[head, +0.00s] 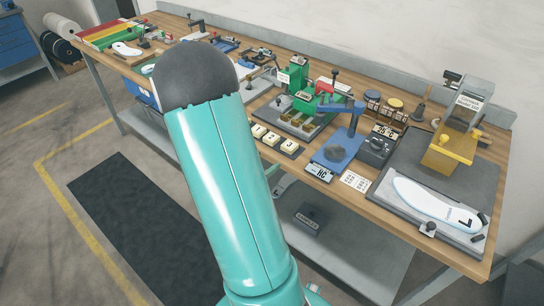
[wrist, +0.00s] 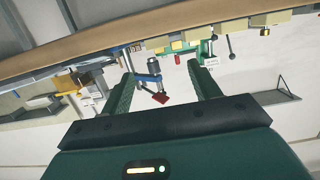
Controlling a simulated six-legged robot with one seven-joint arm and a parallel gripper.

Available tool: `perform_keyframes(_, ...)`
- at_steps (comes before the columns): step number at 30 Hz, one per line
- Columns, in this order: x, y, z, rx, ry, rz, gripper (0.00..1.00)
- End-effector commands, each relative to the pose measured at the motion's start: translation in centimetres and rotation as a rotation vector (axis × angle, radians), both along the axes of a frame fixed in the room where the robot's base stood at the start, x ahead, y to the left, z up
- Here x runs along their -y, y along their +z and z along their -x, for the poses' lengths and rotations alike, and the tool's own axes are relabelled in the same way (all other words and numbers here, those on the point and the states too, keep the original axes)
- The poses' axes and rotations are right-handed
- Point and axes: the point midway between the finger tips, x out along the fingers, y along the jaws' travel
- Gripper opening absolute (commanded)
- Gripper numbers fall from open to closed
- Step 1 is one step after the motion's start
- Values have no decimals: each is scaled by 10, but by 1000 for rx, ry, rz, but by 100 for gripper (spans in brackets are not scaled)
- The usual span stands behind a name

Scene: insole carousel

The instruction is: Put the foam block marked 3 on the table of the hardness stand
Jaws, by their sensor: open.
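The foam block marked 3 (head: 289,147) is a small cream block at the front of the bench, right of the blocks marked 1 (head: 258,131) and 2 (head: 272,138). The hardness stand (head: 352,126) is blue, to the right of the blocks, with a dark round table (head: 337,152) low at its front; nothing is seen on that table. A display reading HC stands before it. My gripper (wrist: 160,66) shows in the wrist view, open and empty, its fingers apart, with a blue stand (wrist: 149,80) seen beyond them. The head view shows my arm but not the gripper.
A green press (head: 302,80) stands behind the blocks. Farther right are a yellow fixture (head: 447,150) and a white insole (head: 435,205). Little bare bench top shows around the blocks.

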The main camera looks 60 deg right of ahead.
Motion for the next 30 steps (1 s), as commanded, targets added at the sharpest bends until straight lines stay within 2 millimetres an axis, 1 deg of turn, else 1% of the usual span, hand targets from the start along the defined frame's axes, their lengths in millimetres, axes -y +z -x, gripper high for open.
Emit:
perform_keyframes(3,-5,1,-1,0,0,0,62)
perform_keyframes(8,-6,1,-1,1,1,-1,62)
perform_keyframes(10,-7,3,-7,16,20,-10,62)
perform_keyframes(11,-8,5,-13,28,38,-19,62)
perform_keyframes(14,-17,15,-45,96,147,-77,62)
perform_keyframes(16,-32,27,-79,157,272,-142,62)
perform_keyframes(17,-41,34,-95,181,335,-175,62)
perform_keyframes(18,-56,43,-115,209,422,-220,62)
perform_keyframes(20,-82,59,-143,238,555,-286,62)
perform_keyframes(21,-101,70,-159,248,642,-329,62)
perform_keyframes(23,-133,86,-177,249,772,-393,62)
perform_keyframes(24,-155,98,-186,242,857,-433,62)
perform_keyframes(26,-189,114,-195,218,980,-490,62)
perform_keyframes(27,-212,124,-197,193,1059,-525,62)
perform_keyframes(29,-245,139,-195,145,1170,-574,62)
perform_keyframes(30,-266,147,-190,106,1239,-604,62)
